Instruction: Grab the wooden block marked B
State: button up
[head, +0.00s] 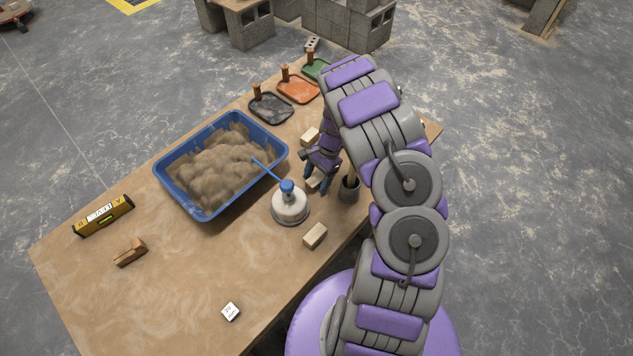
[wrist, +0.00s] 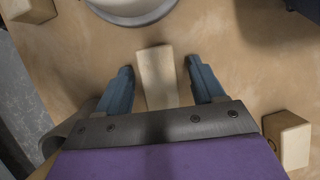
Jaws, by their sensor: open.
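Three pale wooden blocks are on the workbench. One block (head: 314,182) is partly hidden by my gripper (head: 318,186) in the head view. In the wrist view this block (wrist: 157,72) lies between the two open fingers of my gripper (wrist: 159,68), with a gap on each side. A second block (head: 310,136) lies behind my gripper and shows at the right of the wrist view (wrist: 287,138). A third block (head: 315,235) lies nearer the front edge, at the upper left of the wrist view (wrist: 28,8). I cannot read a letter B on any of them.
A white bottle with a blue top (head: 290,204) stands close to my gripper, and a dark cup (head: 348,190) is at its right. A blue tub of mortar (head: 165,185) is to the left.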

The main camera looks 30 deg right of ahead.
jog(key=shift+c, duration=0.5)
jog(key=c, duration=1)
jog(key=shift+o, duration=0.2)
